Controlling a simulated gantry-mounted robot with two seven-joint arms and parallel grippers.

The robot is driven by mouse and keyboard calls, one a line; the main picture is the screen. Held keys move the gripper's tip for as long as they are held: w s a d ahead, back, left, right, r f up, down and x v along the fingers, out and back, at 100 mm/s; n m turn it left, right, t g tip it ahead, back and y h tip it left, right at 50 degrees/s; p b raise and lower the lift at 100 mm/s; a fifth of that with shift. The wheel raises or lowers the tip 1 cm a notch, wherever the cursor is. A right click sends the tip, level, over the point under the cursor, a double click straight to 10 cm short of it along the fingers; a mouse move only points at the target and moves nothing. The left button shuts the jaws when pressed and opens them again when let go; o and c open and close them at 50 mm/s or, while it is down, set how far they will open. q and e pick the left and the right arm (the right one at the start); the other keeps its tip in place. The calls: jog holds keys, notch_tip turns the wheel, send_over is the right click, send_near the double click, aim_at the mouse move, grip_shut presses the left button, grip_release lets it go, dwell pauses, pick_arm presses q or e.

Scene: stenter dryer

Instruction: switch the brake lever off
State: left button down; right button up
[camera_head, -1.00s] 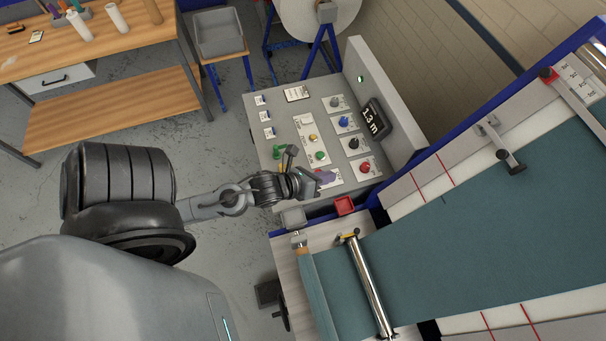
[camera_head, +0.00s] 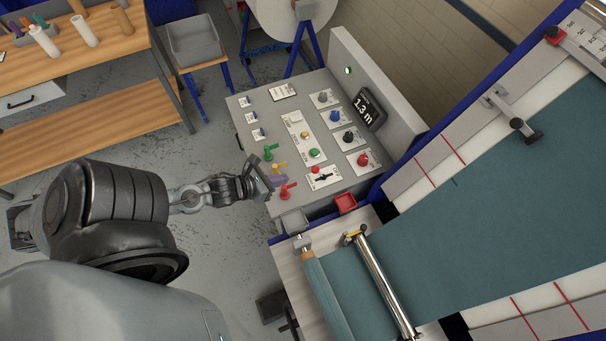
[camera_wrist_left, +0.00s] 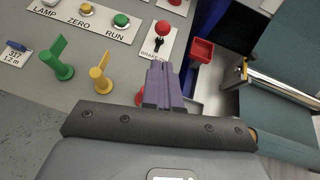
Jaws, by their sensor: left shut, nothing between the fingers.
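The brake lever (camera_head: 315,169) has a red ball knob and stands on a small white plate at the front of the grey control panel. It also shows in the left wrist view (camera_wrist_left: 161,28), on a plate with a partly readable "BRAKE" label. My left gripper (camera_head: 275,182) is to the left of the lever, apart from it, above the panel's left edge. Its purple fingers (camera_wrist_left: 162,88) are shut and empty. In the wrist view they point toward the plate and partly hide a red handle. My right gripper is not in view.
Green (camera_wrist_left: 62,60), yellow (camera_wrist_left: 100,75) and red (camera_head: 287,190) flag-like handles stand close to my left gripper. A red push button (camera_head: 362,159) and several knobs are behind the lever. A red tray (camera_head: 345,203) and steel roller (camera_head: 380,285) lie nearer the teal belt.

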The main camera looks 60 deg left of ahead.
pick_arm(q)
jog(key=shift+w+f, duration=0.1)
send_near(319, 173)
jog(key=shift+w+a+f+p, duration=0.15)
jog(key=shift+w+a+f, duration=0.1)
jog(key=shift+w+f, duration=0.25)
jog(key=shift+w+a+f+p, duration=0.15)
jog(key=shift+w+a+f, duration=0.2)
jog(key=shift+w, duration=0.4)
